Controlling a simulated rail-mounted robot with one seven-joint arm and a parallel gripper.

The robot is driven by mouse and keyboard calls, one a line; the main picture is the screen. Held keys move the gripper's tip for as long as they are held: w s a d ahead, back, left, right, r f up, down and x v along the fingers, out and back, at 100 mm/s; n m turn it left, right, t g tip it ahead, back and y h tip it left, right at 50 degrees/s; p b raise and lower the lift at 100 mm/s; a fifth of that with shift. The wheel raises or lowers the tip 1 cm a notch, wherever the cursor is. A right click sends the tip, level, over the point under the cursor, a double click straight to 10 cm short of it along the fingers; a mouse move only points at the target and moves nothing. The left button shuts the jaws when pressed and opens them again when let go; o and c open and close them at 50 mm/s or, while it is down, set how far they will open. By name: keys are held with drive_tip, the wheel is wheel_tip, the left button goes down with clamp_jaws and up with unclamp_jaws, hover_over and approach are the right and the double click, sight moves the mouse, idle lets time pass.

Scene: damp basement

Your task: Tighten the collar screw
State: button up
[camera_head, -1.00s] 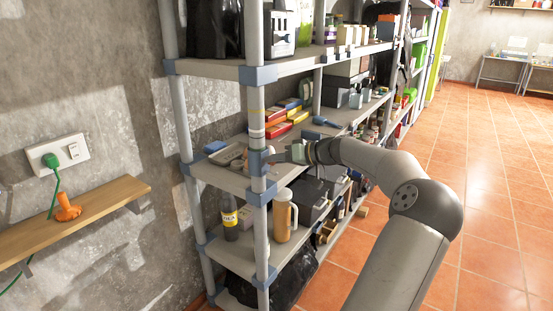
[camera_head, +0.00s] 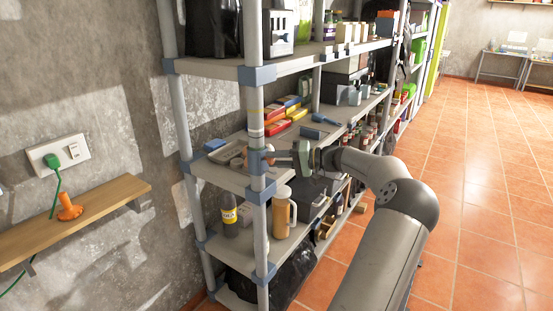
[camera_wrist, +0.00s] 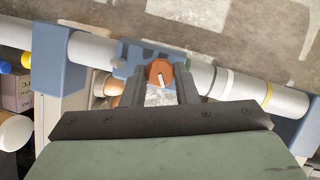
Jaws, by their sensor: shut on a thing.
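The collar screw is an orange six-sided head with a white line across it (camera_wrist: 160,73). It sits in front of a blue collar (camera_wrist: 128,62) on a grey shelf post (camera_wrist: 92,50), in the wrist view. My gripper (camera_wrist: 162,78) has one finger on each side of the orange head and is shut on it. The white line is tilted slightly from the finger direction. The screw head is hidden there.
The shelf rack holds a metal tray (camera_head: 230,153), red and yellow boxes (camera_head: 278,126), a dark bottle (camera_head: 229,216) and a tan flask (camera_head: 282,213). A wooden wall shelf (camera_head: 100,208) is at left. The tiled floor (camera_head: 480,210) at right is clear.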

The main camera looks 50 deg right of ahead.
idle(0.5)
drive_tip(key=o, duration=1)
drive_tip(key=b+v, duration=0.1)
drive_tip(key=v, duration=1.6)
drive_tip(key=shift+s+b, duration=0.25)
drive_tip(key=shift+b, duration=0.05)
drive_tip(key=shift+d, duration=0.15)
